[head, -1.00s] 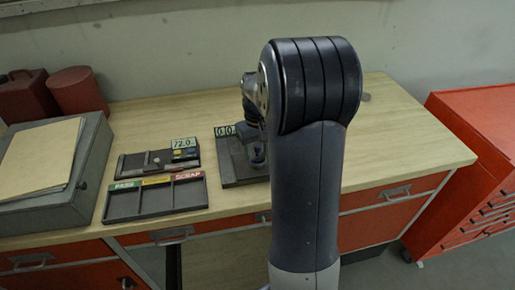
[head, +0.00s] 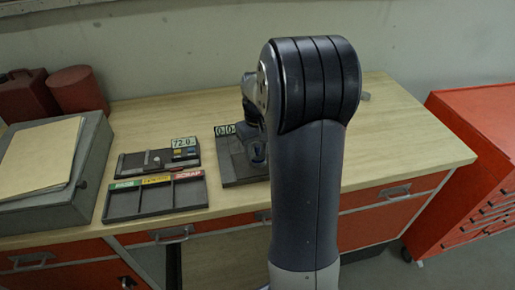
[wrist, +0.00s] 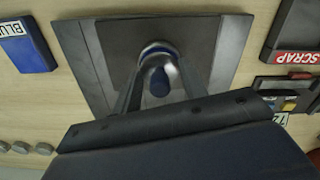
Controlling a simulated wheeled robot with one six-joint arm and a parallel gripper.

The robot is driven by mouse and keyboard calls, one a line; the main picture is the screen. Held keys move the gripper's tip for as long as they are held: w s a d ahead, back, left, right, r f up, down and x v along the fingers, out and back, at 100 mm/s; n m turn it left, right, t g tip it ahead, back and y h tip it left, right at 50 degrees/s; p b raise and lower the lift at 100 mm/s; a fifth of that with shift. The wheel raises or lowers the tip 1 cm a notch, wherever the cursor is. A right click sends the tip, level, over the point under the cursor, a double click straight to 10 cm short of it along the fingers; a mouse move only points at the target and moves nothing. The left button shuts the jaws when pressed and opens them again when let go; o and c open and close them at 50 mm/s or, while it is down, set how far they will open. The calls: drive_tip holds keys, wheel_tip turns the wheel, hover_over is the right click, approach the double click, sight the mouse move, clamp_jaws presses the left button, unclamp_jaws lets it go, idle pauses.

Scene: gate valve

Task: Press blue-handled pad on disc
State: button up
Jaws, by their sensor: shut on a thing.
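My gripper (wrist: 160,72) is shut on the blue-handled pad (wrist: 160,82); its rounded blue top shows between the two fingers in the wrist view. The pad's lower end has a blue ring and is over the dark square plate (wrist: 100,45) of the stand. I cannot make out the disc, and cannot tell whether the pad touches it.
A blue labelled block (wrist: 27,48) and several round grey pieces (wrist: 20,147) lie near in the wrist view.

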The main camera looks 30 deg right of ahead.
wheel_tip(320, 180, up, 7)
drive_tip(key=p, duration=0.5)
drive_tip(key=shift+p, duration=0.4)
